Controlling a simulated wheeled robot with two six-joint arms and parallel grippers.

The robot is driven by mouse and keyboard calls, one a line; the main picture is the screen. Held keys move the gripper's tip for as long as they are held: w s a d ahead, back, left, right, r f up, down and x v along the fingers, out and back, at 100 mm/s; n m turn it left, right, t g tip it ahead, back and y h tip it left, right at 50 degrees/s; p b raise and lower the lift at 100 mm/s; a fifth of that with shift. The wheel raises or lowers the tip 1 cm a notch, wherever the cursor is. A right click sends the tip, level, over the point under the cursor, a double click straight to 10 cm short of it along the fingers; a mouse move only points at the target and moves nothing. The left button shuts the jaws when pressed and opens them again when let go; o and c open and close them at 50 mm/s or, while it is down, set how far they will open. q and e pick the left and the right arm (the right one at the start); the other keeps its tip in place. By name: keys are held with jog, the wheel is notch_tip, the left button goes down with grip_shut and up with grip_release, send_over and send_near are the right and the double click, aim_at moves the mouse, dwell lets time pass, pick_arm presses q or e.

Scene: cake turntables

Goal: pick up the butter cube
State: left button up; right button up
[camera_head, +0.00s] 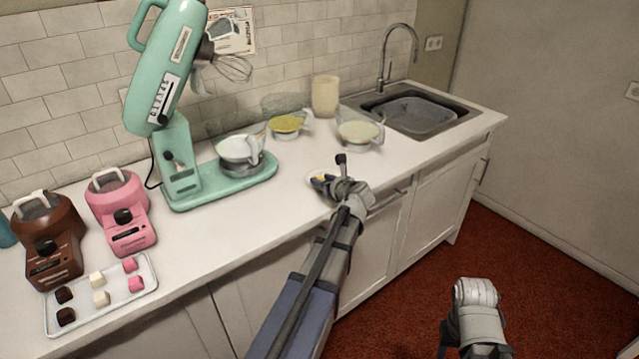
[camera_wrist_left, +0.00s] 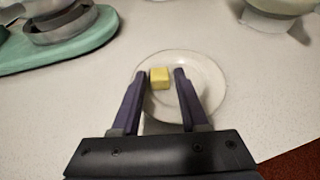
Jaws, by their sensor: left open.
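The butter cube (camera_wrist_left: 160,78) is a small yellow block on a white round plate (camera_wrist_left: 213,85) in the left wrist view. My left gripper (camera_wrist_left: 160,73) is open, with its two dark fingers reaching over the plate. The cube shows between the fingertips, nearer the left finger; I cannot tell whether that finger touches it. In the head view my left gripper (camera_head: 324,183) is over the plate (camera_head: 311,176) at the counter's front edge and mostly hides it. Part of my right arm shows at the lower right; its jaws do not show.
A green stand mixer (camera_head: 183,120) stands left of the plate. Bowls with a yellow filling (camera_head: 286,123) and a pale filling (camera_head: 358,131) stand behind it. A tray (camera_head: 100,318) of small cubes lies at the left. The sink (camera_head: 420,113) is at the back right.

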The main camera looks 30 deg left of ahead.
pick_arm(q)
grip_shut()
dwell(0.3)
jog(key=shift+r, duration=0.1)
